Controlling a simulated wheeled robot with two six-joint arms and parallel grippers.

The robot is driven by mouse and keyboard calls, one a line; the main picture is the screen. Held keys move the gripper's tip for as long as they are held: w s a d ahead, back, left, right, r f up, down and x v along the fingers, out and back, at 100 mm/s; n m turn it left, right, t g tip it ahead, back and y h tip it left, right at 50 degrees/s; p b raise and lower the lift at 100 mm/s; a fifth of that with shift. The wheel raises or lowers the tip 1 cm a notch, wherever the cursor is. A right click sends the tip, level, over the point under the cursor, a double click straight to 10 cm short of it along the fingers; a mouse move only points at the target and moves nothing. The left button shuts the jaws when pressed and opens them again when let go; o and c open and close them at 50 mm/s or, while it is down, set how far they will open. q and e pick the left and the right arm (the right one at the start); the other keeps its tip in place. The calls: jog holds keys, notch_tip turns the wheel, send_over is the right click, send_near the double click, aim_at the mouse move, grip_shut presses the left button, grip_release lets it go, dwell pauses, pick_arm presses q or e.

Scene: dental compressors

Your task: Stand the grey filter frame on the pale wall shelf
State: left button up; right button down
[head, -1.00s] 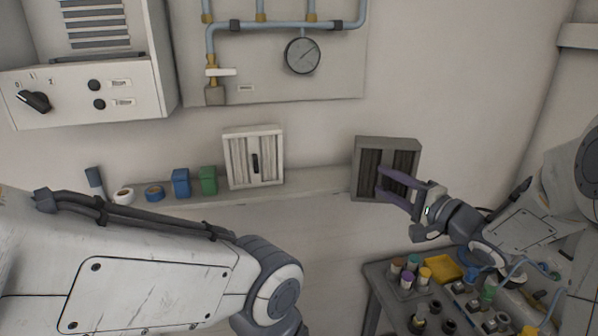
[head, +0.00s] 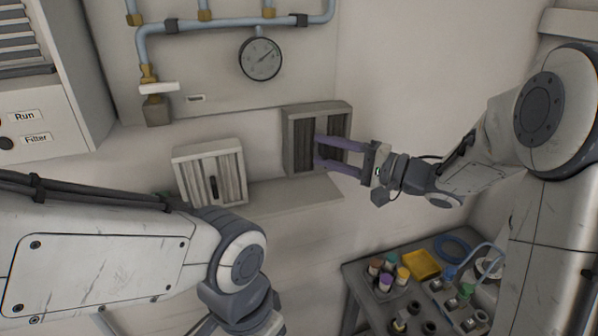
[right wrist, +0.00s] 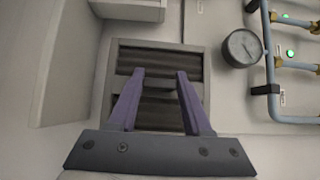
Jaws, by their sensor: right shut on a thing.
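The grey filter frame (head: 301,112), a square with dark slats, is upright at the right end of the pale wall shelf (head: 275,198). My right gripper (head: 317,152) has purple fingers and is shut on the frame's front. The right wrist view shows the fingers (right wrist: 160,80) either side of a dark handle bar, with the frame (right wrist: 160,46) behind. The frame's lower edge is close to the shelf top; I cannot tell whether they touch. My left gripper is out of view; only its arm shows.
A round gauge (head: 261,59) and blue pipes are above. A table with jars and a yellow tray (head: 422,264) is at lower right.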

aim_at(303, 175)
jog(key=a+f, duration=0.1)
jog(key=w+a, duration=0.1)
jog(key=a+f+p, duration=0.1)
jog(key=a, duration=0.1)
jog(key=shift+w+a+f, duration=0.1)
jog(key=shift+w+f, duration=0.25)
notch_tip(303, 175, down, 3)
jog(key=shift+f+p, duration=0.1)
jog(key=shift+p, duration=0.4)
jog(key=shift+f, duration=0.4)
jog(key=shift+f, duration=0.1)
jog(key=shift+c, duration=1.6)
grip_release()
